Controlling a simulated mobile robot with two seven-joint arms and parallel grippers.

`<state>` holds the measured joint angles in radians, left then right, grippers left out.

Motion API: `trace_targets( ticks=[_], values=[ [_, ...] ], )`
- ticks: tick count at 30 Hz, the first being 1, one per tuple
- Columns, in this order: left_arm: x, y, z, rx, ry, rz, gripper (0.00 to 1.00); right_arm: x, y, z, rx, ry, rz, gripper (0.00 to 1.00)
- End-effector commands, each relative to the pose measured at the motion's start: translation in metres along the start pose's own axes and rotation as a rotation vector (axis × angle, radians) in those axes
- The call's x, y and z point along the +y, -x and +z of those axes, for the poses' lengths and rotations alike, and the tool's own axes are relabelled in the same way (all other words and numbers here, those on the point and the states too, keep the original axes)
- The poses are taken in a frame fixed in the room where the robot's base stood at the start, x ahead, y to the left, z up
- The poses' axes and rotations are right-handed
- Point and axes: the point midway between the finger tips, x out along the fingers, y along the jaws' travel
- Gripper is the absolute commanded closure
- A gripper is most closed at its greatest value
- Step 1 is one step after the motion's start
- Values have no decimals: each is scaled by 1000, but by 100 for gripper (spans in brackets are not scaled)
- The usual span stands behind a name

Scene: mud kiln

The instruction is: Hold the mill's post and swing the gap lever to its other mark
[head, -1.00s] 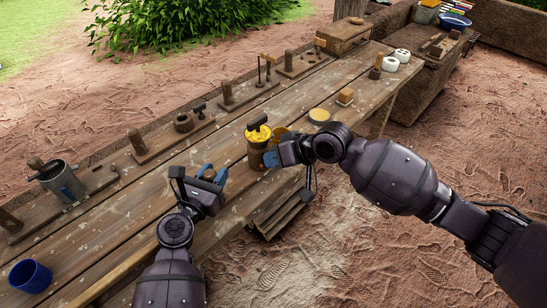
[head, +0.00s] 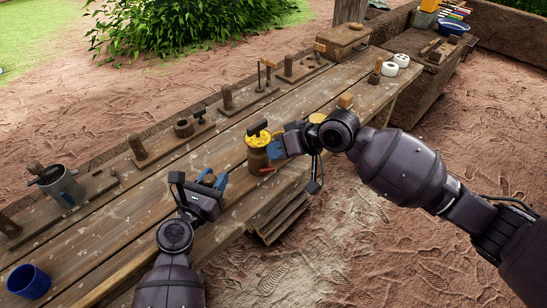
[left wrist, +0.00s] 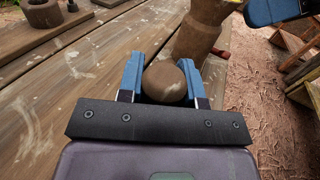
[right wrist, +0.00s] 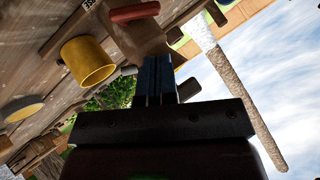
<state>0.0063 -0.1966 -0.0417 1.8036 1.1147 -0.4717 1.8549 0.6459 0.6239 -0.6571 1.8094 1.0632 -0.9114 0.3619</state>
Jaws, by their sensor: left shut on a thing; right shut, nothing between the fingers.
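The mill (head: 258,158) stands on the bench, a brown wooden body with a yellow top and a dark handle. Its lower body shows in the left wrist view (left wrist: 195,40). A red lever (head: 267,171) sticks out low on its side; it shows in the left wrist view (left wrist: 220,53) and close in the right wrist view (right wrist: 135,13). My left gripper (head: 214,180) is shut on a round-topped wooden post (left wrist: 165,82), left of the mill body. My right gripper (head: 276,149) is shut and empty beside the mill; its fingertips (right wrist: 157,62) are near the red lever, contact unclear.
Wooden fixtures with pegs (head: 136,147) line the bench's back edge. A metal can (head: 60,185) and a blue cup (head: 29,280) are at the left. The bench's middle left is clear.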

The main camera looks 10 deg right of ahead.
Motion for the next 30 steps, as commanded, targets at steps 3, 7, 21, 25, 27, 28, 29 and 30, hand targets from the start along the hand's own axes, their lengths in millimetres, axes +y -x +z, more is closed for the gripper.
trace_targets(
  ticks=[3, 7, 21, 25, 27, 28, 29, 30],
  values=[
    [0, 0, 0, 0, 0, 0, 100, 2, 20, -12, 1, 2, 3, 100],
    [0, 0, 0, 0, 0, 0, 100, 3, 46, -10, 0, 1, 4, 100],
    [0, 0, 0, 0, 0, 0, 100, 3, 108, -10, -1, 0, 1, 100],
    [0, 0, 0, 0, 0, 0, 100, 3, 111, -10, -1, -1, 1, 100],
    [0, 0, 0, 0, 0, 0, 100, 3, 111, -10, -1, -1, 1, 100],
    [0, 0, 0, 0, 0, 0, 100, 3, 111, -10, -1, -1, 1, 100],
    [0, 0, 0, 0, 0, 0, 100, 3, 111, -10, -1, -1, 1, 100],
    [0, 0, 0, 0, 0, 0, 100, 3, 111, -10, -1, -1, 1, 100]
  ],
)
